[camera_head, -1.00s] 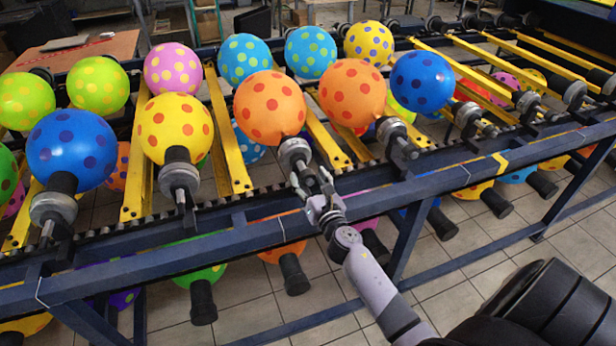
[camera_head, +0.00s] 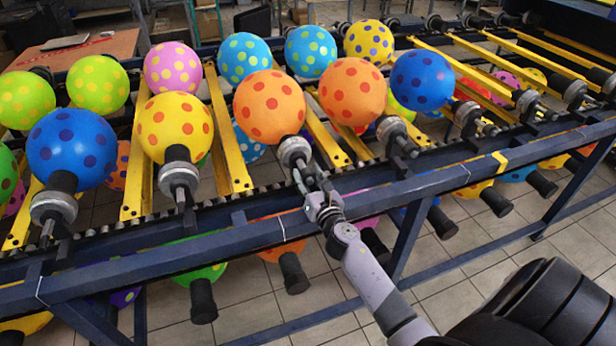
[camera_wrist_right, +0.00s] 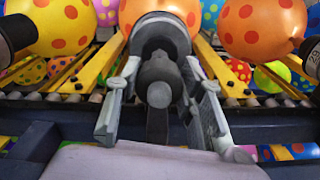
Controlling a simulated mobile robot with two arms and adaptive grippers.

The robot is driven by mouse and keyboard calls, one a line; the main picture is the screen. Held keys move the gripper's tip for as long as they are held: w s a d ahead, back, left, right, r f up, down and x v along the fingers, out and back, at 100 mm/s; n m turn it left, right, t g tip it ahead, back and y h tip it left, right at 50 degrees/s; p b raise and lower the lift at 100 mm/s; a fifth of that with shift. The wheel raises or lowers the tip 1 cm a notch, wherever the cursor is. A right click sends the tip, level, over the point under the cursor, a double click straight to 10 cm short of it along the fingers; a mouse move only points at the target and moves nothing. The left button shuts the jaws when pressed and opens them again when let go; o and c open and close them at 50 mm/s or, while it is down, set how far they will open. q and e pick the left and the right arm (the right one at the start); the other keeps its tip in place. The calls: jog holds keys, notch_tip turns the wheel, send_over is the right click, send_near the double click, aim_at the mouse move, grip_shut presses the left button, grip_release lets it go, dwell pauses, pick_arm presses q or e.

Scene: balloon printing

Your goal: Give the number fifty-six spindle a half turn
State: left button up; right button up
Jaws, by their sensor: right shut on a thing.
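The spindle (camera_head: 295,153) at my right gripper carries an orange balloon (camera_head: 269,107) with darker orange dots. No number can be read on it, so I cannot tell from the frames that it is number fifty-six. My right gripper (camera_head: 311,181) is shut on the outer end of this spindle. In the right wrist view the spindle's grey end (camera_wrist_right: 160,82) lies between the two fingers (camera_wrist_right: 158,110), with the balloon (camera_wrist_right: 158,12) behind it. My left gripper is not in view.
A yellow balloon (camera_head: 175,128) on a spindle stands to the left and another orange balloon (camera_head: 352,92) to the right. A dark blue rail (camera_head: 240,240) runs below the gripper. Yellow bars (camera_head: 228,140) lie between the spindles.

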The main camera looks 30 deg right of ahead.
jog(key=shift+c, duration=0.9)
jog(key=shift+m, duration=0.4)
jog(key=shift+c, duration=0.2)
jog(key=m, duration=0.3)
jog(key=shift+m+b, duration=0.3)
jog(key=shift+b, duration=0.1)
jog(key=m, duration=0.4)
jog(key=shift+d+f+m, duration=0.1)
jog(key=shift+m, duration=0.2)
jog(key=m, duration=0.4)
jog(key=shift+m, duration=2.4)
jog(key=shift+f, duration=0.1)
